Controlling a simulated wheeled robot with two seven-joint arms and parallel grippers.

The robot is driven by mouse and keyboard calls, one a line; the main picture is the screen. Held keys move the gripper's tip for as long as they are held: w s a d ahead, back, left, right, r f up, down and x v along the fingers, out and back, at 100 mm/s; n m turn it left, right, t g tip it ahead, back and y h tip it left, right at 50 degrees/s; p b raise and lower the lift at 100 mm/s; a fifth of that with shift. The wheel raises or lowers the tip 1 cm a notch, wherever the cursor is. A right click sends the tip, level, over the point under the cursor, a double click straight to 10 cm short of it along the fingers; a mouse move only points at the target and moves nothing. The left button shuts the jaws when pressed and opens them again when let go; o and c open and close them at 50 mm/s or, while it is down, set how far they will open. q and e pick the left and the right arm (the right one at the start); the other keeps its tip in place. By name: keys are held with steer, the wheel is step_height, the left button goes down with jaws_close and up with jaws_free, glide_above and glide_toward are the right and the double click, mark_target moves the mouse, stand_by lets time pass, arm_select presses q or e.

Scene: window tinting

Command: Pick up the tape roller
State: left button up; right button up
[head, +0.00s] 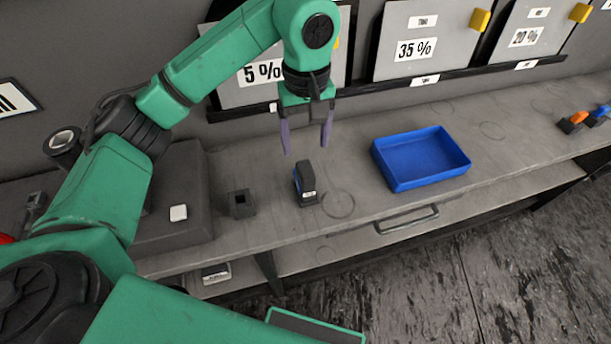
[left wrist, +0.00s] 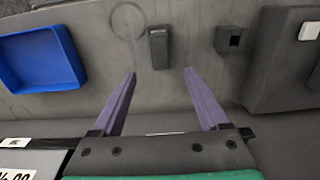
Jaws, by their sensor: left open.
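A small dark upright object (head: 305,185) with a blue side and a white label stands on the grey bench. It looks like the tape roller, but its shape does not make this certain. In the left wrist view it is the dark block (left wrist: 159,47) at the upper middle. My left gripper (head: 306,148) is open and empty, with its purple fingers pointing down above and behind the object. In the left wrist view the fingertips (left wrist: 160,73) are apart, with the object just beyond the gap between them. My right gripper is not in view.
A blue tray (head: 421,160) stands to the right. A small dark holder (head: 242,204) and a dark block with a white piece (head: 178,213) stand to the left. Percent-marked panels (head: 420,40) line the back wall. Orange and blue tools (head: 574,121) lie far right.

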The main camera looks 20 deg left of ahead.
mark_target(305, 180)
arm_select(q)
steer(key=f+p, duration=0.1)
steer(key=f, duration=0.3)
steer(key=f+p, duration=0.2)
steer(key=f, duration=0.2)
steer(key=f+p, duration=0.2)
steer(key=f, duration=0.2)
steer(key=shift+s+f, duration=0.25)
steer(key=shift+f, duration=0.6)
steer(key=shift+w, duration=0.1)
jaws_close()
